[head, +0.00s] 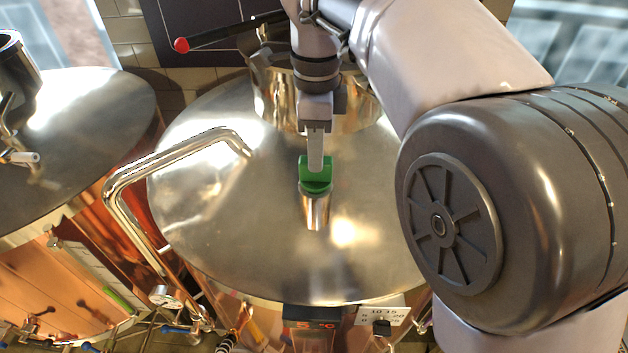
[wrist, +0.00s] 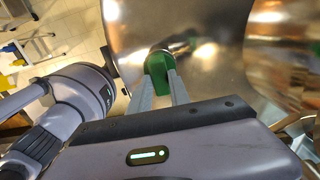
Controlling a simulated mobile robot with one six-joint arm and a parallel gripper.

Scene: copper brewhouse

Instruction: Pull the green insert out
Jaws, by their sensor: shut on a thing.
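The green insert (head: 316,174) sits at the top of a short shiny metal socket (head: 316,211) on the domed lid of the middle kettle. I cannot tell how deep it sits in the socket. My gripper (head: 316,160) comes down from above and is shut on the insert's upper part. In the wrist view my two grey fingers (wrist: 160,88) reach the green insert (wrist: 157,66), one on each side. The fingers partly hide it there.
The kettle lid (head: 230,225) around the socket is mostly bare. A bent metal pipe (head: 150,170) arches over its left side. A wide metal neck (head: 268,105) rises behind my gripper. Another kettle (head: 85,125) stands at left. A display (head: 312,322) is at the front.

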